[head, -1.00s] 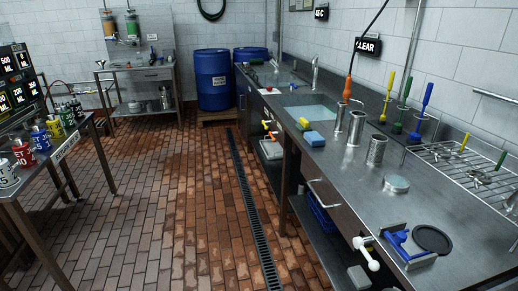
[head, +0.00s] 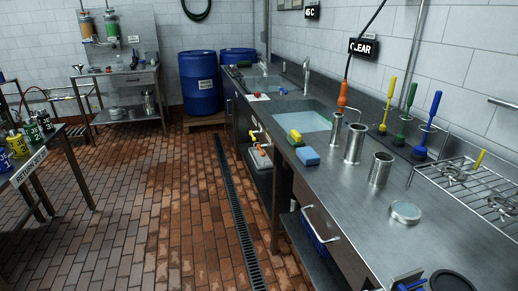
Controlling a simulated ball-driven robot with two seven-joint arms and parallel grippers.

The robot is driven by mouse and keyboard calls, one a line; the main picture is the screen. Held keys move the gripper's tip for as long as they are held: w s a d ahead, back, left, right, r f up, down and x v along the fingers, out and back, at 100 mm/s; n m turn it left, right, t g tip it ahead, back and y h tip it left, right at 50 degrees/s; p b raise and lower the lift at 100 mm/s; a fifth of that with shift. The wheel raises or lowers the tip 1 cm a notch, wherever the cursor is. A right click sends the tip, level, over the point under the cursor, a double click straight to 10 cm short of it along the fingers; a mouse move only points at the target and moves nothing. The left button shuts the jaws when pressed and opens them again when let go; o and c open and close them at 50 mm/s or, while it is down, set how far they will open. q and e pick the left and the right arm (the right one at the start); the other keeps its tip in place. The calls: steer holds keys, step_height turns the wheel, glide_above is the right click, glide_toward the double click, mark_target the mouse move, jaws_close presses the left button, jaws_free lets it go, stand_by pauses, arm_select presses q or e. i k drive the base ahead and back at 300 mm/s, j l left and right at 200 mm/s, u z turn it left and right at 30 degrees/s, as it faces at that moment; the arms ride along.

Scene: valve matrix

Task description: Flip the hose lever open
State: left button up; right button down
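Which part is the hose lever I cannot tell for certain. A thin red hose (head: 36,91) runs at the far left.
The steel counter (head: 345,215) with its sink (head: 310,118) runs along the right. A side table (head: 45,162) with small cans stands at left. Blue drums (head: 200,84) stand at the back. The brick floor (head: 150,220) between is clear, with a drain grate (head: 236,215).

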mark_target(263, 154)
steer(key=i+j+z, duration=0.25)
steer(key=i+j, duration=2.15)
steer(key=k+j, duration=0.05)
